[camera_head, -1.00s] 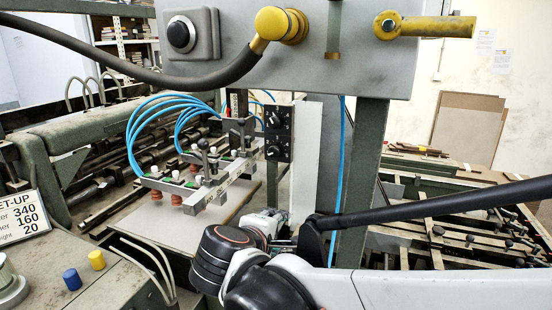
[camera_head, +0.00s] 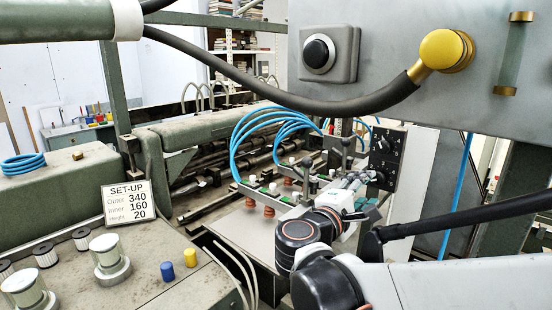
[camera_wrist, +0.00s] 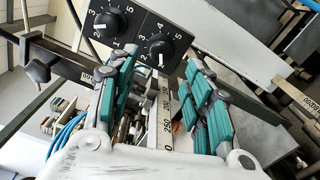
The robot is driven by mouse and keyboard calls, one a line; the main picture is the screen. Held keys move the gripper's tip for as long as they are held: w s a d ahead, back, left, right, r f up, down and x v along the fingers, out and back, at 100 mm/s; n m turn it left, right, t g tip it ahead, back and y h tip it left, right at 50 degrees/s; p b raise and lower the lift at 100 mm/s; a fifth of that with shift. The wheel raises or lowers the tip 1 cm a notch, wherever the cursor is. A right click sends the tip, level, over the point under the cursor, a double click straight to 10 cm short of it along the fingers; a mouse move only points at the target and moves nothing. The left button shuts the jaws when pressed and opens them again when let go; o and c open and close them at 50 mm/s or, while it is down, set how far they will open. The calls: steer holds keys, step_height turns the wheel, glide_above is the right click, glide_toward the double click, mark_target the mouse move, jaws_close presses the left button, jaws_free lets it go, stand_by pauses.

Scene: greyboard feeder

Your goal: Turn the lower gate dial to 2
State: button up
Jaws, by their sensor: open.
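A black panel with two black dials stands beside the suction-cup bar; in the head view its upper dial (camera_head: 383,145) and lower dial (camera_head: 378,176) are small. In the wrist view the panel is tilted. The upper dial (camera_wrist: 109,22) is at the upper left, and the lower dial (camera_wrist: 161,50) is nearer the middle, with white numbers around it. I cannot tell its exact setting. My gripper (camera_wrist: 160,60) is open, its teal-padded fingers apart on either side of the line to the lower dial. No contact with the dial shows.
The suction-cup bar with blue hoses (camera_head: 250,140) lies left of the panel. A black clamp knob (camera_wrist: 38,71) and a numbered scale strip (camera_wrist: 166,110) are close by in the wrist view. A set-up sign (camera_head: 128,203) stands at left.

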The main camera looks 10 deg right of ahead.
mark_target(376, 180)
steer(key=b+x, duration=0.1)
steer(key=x, duration=0.6)
steer(key=shift+s, duration=0.1)
steer(key=c, duration=1.1)
